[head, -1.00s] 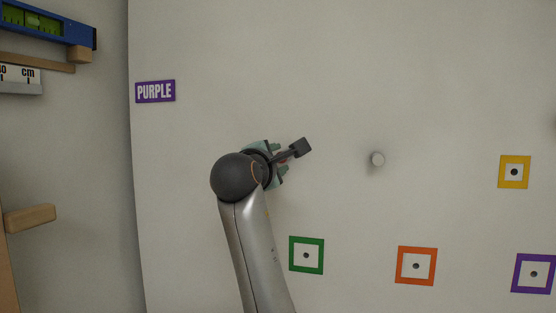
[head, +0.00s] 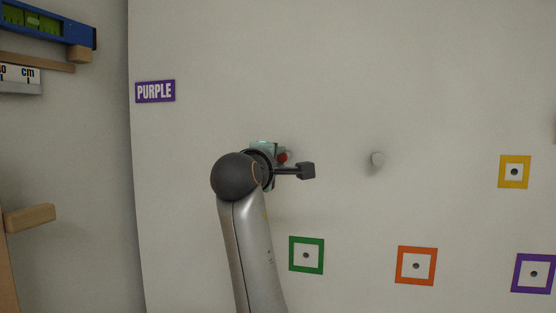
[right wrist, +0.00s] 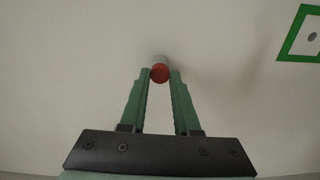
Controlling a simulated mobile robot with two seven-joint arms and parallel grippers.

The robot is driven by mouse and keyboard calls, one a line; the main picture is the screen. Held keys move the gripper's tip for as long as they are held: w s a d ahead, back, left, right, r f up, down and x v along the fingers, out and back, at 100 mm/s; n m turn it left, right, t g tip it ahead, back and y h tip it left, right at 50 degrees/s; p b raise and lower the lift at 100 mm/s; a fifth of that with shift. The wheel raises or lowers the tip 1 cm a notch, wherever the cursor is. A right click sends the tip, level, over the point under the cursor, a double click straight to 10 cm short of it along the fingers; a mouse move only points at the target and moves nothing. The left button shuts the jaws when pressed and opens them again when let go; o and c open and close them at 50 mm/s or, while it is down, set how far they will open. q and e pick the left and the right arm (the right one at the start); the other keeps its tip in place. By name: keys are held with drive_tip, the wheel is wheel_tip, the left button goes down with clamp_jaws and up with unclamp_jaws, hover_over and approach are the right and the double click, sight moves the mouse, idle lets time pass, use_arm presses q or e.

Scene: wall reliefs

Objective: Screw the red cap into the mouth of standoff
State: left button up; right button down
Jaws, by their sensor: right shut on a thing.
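The red cap (right wrist: 160,75) is between the fingertips of my right gripper (right wrist: 161,73) in the right wrist view. The fingers are shut on it. A pale standoff (right wrist: 160,60) shows just behind the cap, against the wall. The cap is at its mouth, but I cannot tell how far in it sits. In the head view a little of the red cap (head: 283,157) shows beside my right gripper (head: 274,152), which my wrist partly hides. My left gripper is not in view.
Another pale standoff (head: 377,159) sticks out of the wall to the right. Green (head: 292,255), orange (head: 399,266), yellow (head: 501,172) and purple (head: 517,273) square frames and a PURPLE sign (head: 155,91) are on the wall. A wooden peg (head: 30,217) is at left.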

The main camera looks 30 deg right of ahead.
idle(0.3)
drive_tip(key=m, duration=0.4)
drive_tip(key=shift+m, duration=0.6)
drive_tip(key=m, duration=0.2)
drive_tip(key=shift+m, duration=1.6)
